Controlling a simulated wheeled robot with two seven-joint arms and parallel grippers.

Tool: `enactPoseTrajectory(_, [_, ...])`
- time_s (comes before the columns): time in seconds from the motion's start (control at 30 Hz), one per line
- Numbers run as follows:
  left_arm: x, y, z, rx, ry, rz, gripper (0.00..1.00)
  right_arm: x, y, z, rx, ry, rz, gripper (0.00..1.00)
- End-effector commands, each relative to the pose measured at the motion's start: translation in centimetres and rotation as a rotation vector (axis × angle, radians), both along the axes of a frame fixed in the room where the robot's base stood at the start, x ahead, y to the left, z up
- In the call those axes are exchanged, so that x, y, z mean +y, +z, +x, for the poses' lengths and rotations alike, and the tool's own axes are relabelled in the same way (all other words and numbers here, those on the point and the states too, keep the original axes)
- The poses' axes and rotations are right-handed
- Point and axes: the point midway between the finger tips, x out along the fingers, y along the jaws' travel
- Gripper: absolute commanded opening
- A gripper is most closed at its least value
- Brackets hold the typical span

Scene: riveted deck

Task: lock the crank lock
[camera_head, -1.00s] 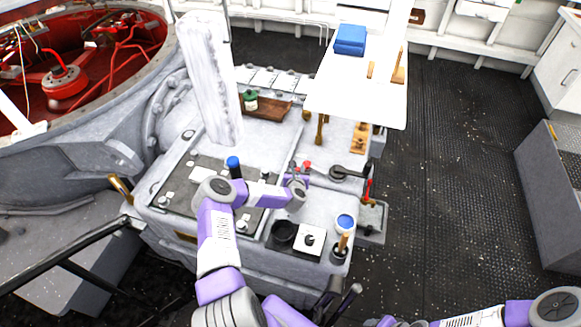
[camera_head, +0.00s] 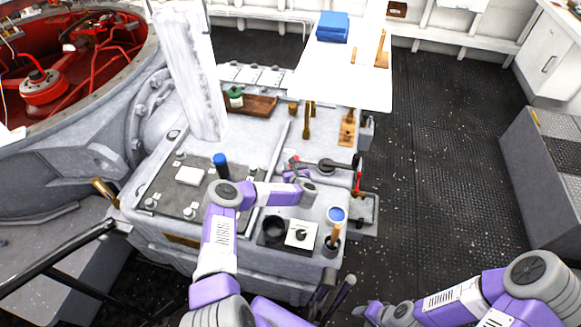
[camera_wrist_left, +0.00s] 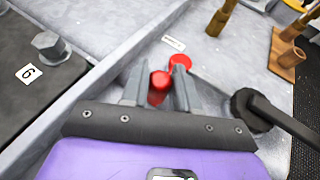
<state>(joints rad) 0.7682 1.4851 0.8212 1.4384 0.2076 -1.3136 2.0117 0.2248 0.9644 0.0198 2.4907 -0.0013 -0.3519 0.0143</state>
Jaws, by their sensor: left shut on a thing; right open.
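A black crank with a round hub (camera_head: 327,166) lies on top of the grey machine, its bar reaching right. The hub also shows at right in the left wrist view (camera_wrist_left: 240,104). A small red knob (camera_wrist_left: 158,84) is between the fingers of my left gripper (camera_wrist_left: 160,94). A second red part (camera_wrist_left: 180,62) is just beyond it. I cannot tell how the red parts join the crank. In the head view, the left gripper (camera_head: 292,174) is small and partly hidden by its wrist, beside a red part (camera_head: 293,159). My right gripper (camera_head: 334,288) is open and empty, low in front of the machine.
A red-handled lever (camera_head: 357,183) is at the machine's right edge. A blue-topped knob (camera_head: 337,214), a black cup (camera_head: 273,229) and a white plate (camera_head: 301,234) are near its front. A blue-capped post (camera_head: 220,160) stands left. The dark floor (camera_head: 430,170) at right is clear.

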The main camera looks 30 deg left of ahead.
Motion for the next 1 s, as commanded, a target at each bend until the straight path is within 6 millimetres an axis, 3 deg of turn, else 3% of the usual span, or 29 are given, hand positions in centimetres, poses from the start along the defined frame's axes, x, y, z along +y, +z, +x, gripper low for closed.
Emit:
enactPoseTrajectory(0.03, [-0.1, 0.4, 0.3, -0.009, -0.004, 0.000, 0.00, 0.0, 0.0, 0.0, 0.000, 0.000, 0.000, 0.43])
enactPoseTrajectory(0.07, [-0.1, 0.4, 0.3, -0.009, -0.004, 0.000, 0.31, 0.0, 0.0, 0.0, 0.000, 0.000, 0.000, 0.43])
enactPoseTrajectory(0.2, [0.0, 0.3, 0.2, -0.008, -0.004, 0.001, 0.52, 0.0, 0.0, 0.0, 0.000, 0.000, 0.000, 0.43])
enactPoseTrajectory(0.57, [-0.2, 0.3, -0.1, -0.004, -0.002, 0.000, 0.53, 0.0, 0.1, 0.0, 0.000, 0.000, 0.000, 0.43])
enactPoseTrajectory(1.0, [-3.9, 2.7, -4.1, -0.005, -0.005, -0.001, 0.53, 0.0, 1.1, 0.0, 0.000, 0.000, 0.000, 0.43])
